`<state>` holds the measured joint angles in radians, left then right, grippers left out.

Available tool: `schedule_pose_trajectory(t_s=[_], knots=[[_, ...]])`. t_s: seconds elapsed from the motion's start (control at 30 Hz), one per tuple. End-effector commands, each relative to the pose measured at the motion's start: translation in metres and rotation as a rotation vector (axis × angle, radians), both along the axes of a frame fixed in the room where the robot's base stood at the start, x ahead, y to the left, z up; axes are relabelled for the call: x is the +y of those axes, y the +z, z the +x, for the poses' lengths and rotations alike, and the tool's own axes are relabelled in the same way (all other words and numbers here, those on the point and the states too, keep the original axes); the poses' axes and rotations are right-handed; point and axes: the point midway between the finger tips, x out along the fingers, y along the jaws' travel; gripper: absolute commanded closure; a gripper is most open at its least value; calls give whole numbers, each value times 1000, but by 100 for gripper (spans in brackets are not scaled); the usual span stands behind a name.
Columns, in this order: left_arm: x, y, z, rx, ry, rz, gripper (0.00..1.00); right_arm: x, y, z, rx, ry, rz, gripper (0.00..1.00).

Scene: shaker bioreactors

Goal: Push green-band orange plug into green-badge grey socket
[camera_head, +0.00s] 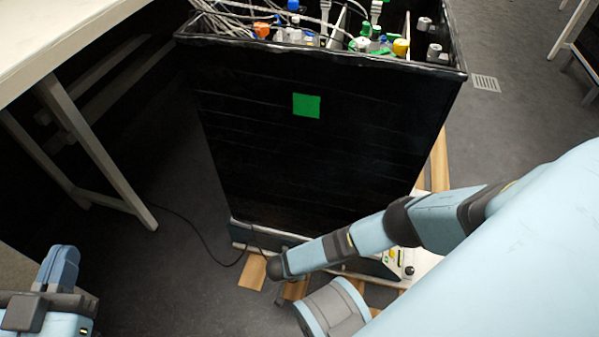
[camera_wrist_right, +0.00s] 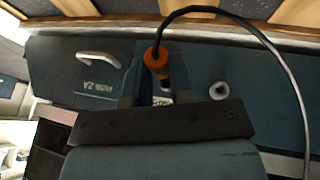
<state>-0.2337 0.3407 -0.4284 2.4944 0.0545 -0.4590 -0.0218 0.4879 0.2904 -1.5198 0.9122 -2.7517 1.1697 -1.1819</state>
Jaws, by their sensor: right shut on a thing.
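An orange plug (camera_wrist_right: 156,62) with a black cable stands between the fingers of my right gripper (camera_wrist_right: 153,80) in the right wrist view. The gripper is shut on it. No green band can be made out on it. A round pale grey socket-like fitting (camera_wrist_right: 218,91) sits on the dark panel (camera_wrist_right: 195,65), right of the plug and apart from it. No badge shows beside it. In the head view a green square (camera_head: 306,105) marks the black cabinet (camera_head: 320,150). My left gripper (camera_head: 58,270) is at the lower left, far from the cabinet; its opening is unclear.
A pale handle (camera_wrist_right: 98,60) and a small white label (camera_wrist_right: 95,88) are on the panel. The cabinet's open top holds several bottles and tubes. A white table (camera_head: 60,35) stands at the left. The cabinet rests on wooden slats (camera_head: 252,272). Grey floor lies between.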

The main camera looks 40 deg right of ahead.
Motion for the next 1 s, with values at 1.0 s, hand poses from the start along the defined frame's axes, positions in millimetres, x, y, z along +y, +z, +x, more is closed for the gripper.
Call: schedule_pose_trajectory(t_s=[1.0], knots=[[-1, -6, -1, 28, -1, -16, 100, 61, -5, 17, -14, 24, -10, 100]])
